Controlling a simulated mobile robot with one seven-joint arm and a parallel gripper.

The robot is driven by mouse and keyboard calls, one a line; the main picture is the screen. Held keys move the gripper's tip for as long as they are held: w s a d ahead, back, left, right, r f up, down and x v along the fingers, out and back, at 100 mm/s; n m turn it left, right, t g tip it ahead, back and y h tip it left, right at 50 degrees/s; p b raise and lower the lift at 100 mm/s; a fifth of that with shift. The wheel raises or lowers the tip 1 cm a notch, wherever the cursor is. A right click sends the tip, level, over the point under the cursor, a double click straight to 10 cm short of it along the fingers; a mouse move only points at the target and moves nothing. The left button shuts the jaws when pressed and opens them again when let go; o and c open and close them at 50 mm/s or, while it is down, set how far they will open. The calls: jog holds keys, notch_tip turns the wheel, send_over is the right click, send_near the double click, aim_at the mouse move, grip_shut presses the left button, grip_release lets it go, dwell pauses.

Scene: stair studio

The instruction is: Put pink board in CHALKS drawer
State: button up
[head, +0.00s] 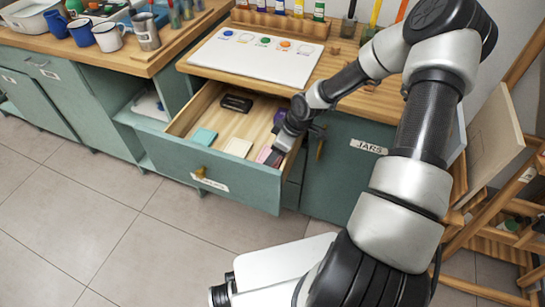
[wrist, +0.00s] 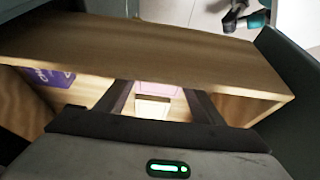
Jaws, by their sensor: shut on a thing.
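The teal drawer (head: 225,178) under the worktop stands pulled open; the label on its front is too small to read. My gripper (head: 274,157) reaches down into its front right corner. The pink board (head: 264,154) is at my fingertips, low in the drawer. In the wrist view it shows as a pale pink piece (wrist: 158,90) between the two fingers of my gripper (wrist: 160,103), which is shut on it. The fingers hide its sides, and I cannot tell whether it touches the drawer floor.
In the drawer lie a teal block (head: 204,137), a cream block (head: 238,147), a black item (head: 236,103) and a purple box (wrist: 52,77). A white palette board (head: 255,58) lies on the worktop above. A cupboard labelled JARS (head: 345,170) is at right, beside an easel (head: 490,215).

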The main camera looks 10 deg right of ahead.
jog(key=shift+f, duration=0.8)
jog(key=shift+f, duration=0.15)
jog(key=o, duration=1)
jog(key=p+v, duration=0.4)
jog(key=v, duration=0.8)
jog(key=shift+a+r, duration=0.1)
jog(key=shift+r, duration=0.1)
